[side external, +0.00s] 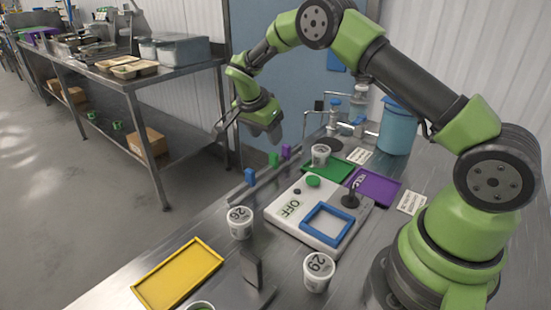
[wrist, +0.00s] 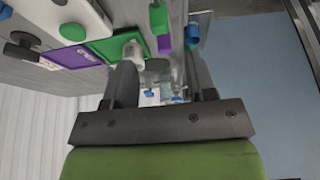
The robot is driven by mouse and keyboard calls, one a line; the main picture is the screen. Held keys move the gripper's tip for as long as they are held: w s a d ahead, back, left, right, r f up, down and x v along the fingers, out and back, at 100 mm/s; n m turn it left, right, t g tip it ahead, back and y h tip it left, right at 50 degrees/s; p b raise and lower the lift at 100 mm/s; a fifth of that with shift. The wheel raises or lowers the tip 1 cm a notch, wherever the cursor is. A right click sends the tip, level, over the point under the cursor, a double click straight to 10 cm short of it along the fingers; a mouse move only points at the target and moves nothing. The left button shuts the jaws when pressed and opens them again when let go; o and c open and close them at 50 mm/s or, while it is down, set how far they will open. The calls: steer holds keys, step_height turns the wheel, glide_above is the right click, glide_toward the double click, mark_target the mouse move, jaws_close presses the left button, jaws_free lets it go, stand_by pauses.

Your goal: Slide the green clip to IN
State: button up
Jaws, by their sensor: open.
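The green clip (side external: 273,160) stands on a thin rail along the table's left edge, between a blue clip (side external: 249,177) and a purple clip (side external: 286,151). In the wrist view the green clip (wrist: 158,20) is near the top, with the purple clip (wrist: 164,43) and blue clip (wrist: 192,33) close by. My gripper (side external: 250,132) is open and empty, above and left of the clips, apart from them. Its two fingers (wrist: 163,82) are spread in the wrist view. No IN mark is readable.
Free air surrounds my gripper.

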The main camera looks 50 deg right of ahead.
mark_target(274, 154)
steer(key=x, duration=1)
steer(key=shift+d+f, duration=0.1)
